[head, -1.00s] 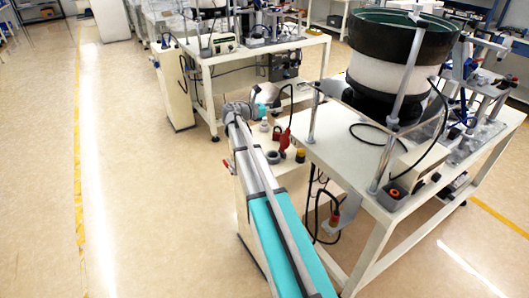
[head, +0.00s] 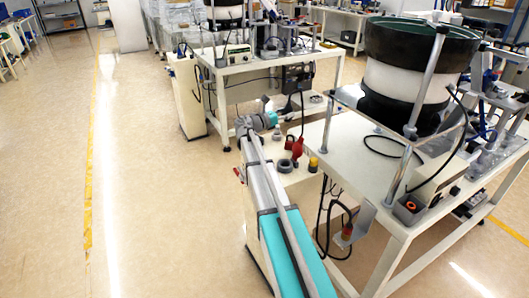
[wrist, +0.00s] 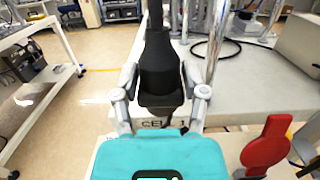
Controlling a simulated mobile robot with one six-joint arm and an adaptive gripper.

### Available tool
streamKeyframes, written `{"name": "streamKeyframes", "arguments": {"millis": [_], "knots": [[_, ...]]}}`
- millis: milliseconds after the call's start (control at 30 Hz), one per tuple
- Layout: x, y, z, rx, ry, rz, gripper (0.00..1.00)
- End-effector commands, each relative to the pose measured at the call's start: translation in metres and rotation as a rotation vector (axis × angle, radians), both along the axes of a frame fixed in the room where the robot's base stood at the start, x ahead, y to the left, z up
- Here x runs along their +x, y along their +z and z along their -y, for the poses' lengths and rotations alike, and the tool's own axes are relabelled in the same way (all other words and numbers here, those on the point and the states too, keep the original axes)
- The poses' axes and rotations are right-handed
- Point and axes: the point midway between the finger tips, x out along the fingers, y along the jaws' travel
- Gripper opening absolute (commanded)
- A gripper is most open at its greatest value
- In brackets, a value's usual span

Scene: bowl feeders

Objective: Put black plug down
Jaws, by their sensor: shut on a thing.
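In the wrist view my gripper (wrist: 160,84) is shut on the black plug (wrist: 156,58). The plug stands upright between the two grey fingers, its narrow end pointing up in the picture. In the head view the end of my arm shows as small grey and teal parts (head: 268,119) beside the near workbench; the plug cannot be made out there. I cannot tell whether the plug's base touches any surface.
A red plug (wrist: 267,147) stands to the right of my gripper, also seen in the head view (head: 296,147). A dark ring (head: 285,166) and a yellow-topped piece (head: 313,164) are near it. The bowl feeder (head: 420,50) stands on the bench (head: 345,150). Open floor (head: 160,200) lies left.

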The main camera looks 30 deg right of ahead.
Motion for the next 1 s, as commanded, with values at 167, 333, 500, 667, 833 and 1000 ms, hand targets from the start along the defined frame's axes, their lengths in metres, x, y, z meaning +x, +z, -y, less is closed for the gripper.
{"name": "streamKeyframes", "arguments": {"millis": [167,333,500,667,833,1000], "knots": [[-0.005,-0.017,-0.029,0.0,0.002,0.0,0.0],[-0.009,-0.03,-0.058,0.0,0.001,0.0,0.0],[-0.012,-0.046,-0.08,0.0,0.0,0.0,0.0],[-0.013,-0.062,-0.093,0.0,0.0,0.0,0.0],[-0.015,-0.076,-0.106,0.0,-0.001,0.0,0.0],[-0.016,-0.084,-0.113,0.0,-0.001,0.0,0.0]]}}
